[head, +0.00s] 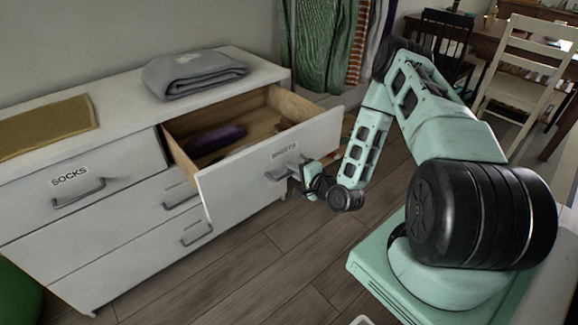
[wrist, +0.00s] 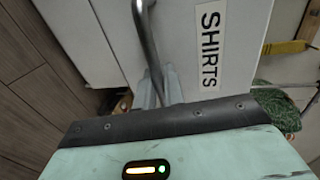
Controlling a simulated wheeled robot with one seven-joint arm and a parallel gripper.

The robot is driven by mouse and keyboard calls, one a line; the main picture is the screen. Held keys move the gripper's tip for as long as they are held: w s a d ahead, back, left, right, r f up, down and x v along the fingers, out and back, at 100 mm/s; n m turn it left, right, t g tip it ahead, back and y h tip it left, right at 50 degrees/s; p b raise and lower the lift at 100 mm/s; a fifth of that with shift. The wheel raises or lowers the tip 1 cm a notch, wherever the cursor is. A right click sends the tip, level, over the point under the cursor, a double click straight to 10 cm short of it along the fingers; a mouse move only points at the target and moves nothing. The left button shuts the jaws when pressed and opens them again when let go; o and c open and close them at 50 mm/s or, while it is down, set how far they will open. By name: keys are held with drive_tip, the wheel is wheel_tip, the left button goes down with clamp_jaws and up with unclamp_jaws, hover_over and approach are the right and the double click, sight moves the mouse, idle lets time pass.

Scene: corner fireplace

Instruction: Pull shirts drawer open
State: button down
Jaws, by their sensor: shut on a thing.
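The shirts drawer (head: 240,178) is the top right drawer of a white dresser, and it stands pulled well out. A dark purple item (head: 216,138) lies inside on its bare wooden floor. Its label (wrist: 210,48) reads SHIRTS in the wrist view. My gripper (head: 295,172) is at the drawer's front, shut on its metal handle. In the wrist view the fingers (wrist: 160,88) close around one end of the curved handle (wrist: 146,32). Part of the handle is hidden by my gripper in the head view.
The closed socks drawer (head: 60,193) is at left, with more closed drawers below. A folded grey cloth (head: 193,73) and a mustard cloth (head: 45,121) lie on the dresser top. Hanging clothes (head: 325,40) and chairs (head: 525,70) stand behind. Wooden floor (head: 240,270) is clear in front.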

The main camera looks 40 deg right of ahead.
drive_tip(key=shift+s, duration=0.1)
drive_tip(key=c, duration=1.6)
unclamp_jaws()
drive_tip(key=v, duration=1.7)
drive_tip(key=shift+s, duration=0.2)
